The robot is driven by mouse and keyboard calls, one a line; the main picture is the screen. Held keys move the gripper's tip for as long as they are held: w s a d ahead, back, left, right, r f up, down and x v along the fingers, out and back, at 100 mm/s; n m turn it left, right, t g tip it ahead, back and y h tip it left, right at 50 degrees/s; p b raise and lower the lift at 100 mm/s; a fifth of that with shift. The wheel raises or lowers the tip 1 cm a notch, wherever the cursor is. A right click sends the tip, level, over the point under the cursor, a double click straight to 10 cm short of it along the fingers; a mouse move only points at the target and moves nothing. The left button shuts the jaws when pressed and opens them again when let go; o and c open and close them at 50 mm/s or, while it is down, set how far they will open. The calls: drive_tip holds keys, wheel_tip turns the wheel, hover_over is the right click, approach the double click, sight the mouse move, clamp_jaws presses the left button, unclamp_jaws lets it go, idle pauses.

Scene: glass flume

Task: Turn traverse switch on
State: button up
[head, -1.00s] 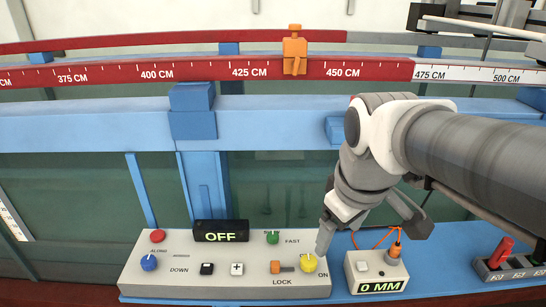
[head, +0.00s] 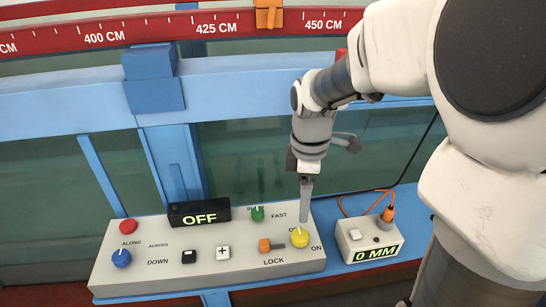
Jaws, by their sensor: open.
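The control box (head: 200,268) is a pale grey panel at the lower left of the head view. Its yellow knob (head: 299,238) sits at the right end, with "ON" printed to its right and a partly hidden "O…" label above it. The display (head: 199,216) on the box reads OFF. My gripper (head: 305,212) points down just above and behind the yellow knob, with one finger clearly visible near it. The jaws are open and hold nothing. I cannot tell whether the finger touches the knob.
The panel also carries a red button (head: 128,226), a blue knob (head: 121,258), a green knob (head: 257,213) and an orange lock lever (head: 265,245). A small box reading 0 MM (head: 368,240) with an orange cable stands to the right. The blue flume frame (head: 240,90) rises behind.

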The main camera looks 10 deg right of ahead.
sight(300, 235)
wheel_tip(300, 235, down, 12)
drive_tip(key=shift+r+b, duration=0.25)
drive_tip(key=shift+b, duration=0.35)
clamp_jaws()
